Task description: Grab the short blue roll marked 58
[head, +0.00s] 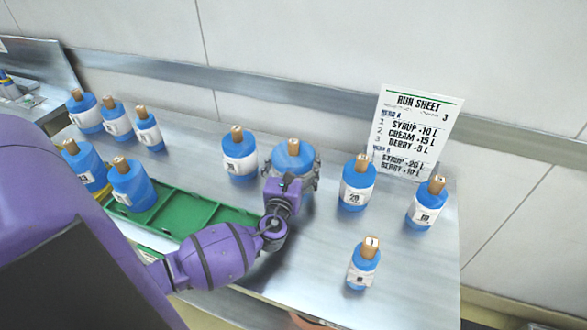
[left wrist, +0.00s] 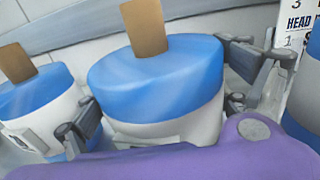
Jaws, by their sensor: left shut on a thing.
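My left gripper (head: 291,178) is shut on a blue-topped roll (head: 293,153) with a brown core at the back middle of the steel table. In the left wrist view this roll (left wrist: 160,75) stands between the two fingers, upright or nearly so. Its label is mostly hidden, so I cannot read its number. Other blue rolls stand apart: one just left (head: 239,153), one to the right (head: 357,184), one at far right (head: 426,203) and a smaller one (head: 363,265) at the front right. Their numbers are too small to read surely. My right gripper is not in view.
A green tray (head: 196,213) lies left of the gripper, partly behind my arm. Several more blue rolls (head: 117,120) stand at the left. A run sheet sign (head: 414,130) stands at the back right. The steel table (head: 310,255) is clear in front of the gripper.

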